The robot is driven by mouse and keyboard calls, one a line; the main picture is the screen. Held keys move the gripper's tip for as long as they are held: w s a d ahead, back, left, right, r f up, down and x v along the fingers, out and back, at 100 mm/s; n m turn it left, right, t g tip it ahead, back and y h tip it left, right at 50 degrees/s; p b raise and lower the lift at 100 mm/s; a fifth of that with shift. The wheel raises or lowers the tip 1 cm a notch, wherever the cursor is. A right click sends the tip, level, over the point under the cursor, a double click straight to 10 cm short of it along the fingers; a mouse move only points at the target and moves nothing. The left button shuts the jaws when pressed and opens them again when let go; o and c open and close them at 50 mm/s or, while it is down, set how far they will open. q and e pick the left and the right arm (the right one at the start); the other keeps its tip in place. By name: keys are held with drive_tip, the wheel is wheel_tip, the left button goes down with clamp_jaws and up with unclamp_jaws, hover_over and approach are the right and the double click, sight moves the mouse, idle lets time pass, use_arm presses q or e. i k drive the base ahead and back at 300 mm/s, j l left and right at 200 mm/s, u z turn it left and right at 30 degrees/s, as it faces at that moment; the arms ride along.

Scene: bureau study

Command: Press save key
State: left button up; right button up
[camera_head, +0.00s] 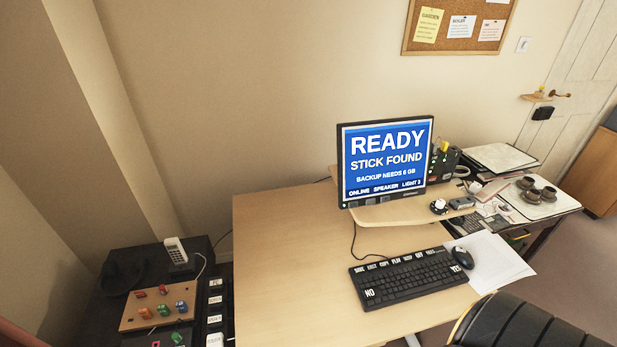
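A black keyboard (415,281) lies on the desk in front of the monitor. White labels run along its top row. The leftmost label seems to read SAVE, on a key (359,270) at the keyboard's upper left corner. Larger NO and YES labels stand at its lower left and right. The monitor (386,160) shows a blue screen reading READY, STICK FOUND, BACKUP NEEDS 6 GB, with a bottom line ONLINE, SPEAKER, LIGHT and a small figure. Neither of my grippers is in view. Nothing covers the keyboard.
A mouse (463,258) and white paper (497,265) lie right of the keyboard. A black chair (525,322) stands at the desk's front right. The desk (285,260) is bare on the left. A phone (175,251) and a board of coloured pieces (136,316) are at lower left.

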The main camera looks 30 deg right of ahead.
sight(360, 270)
drive_tip(key=z, duration=2.05)
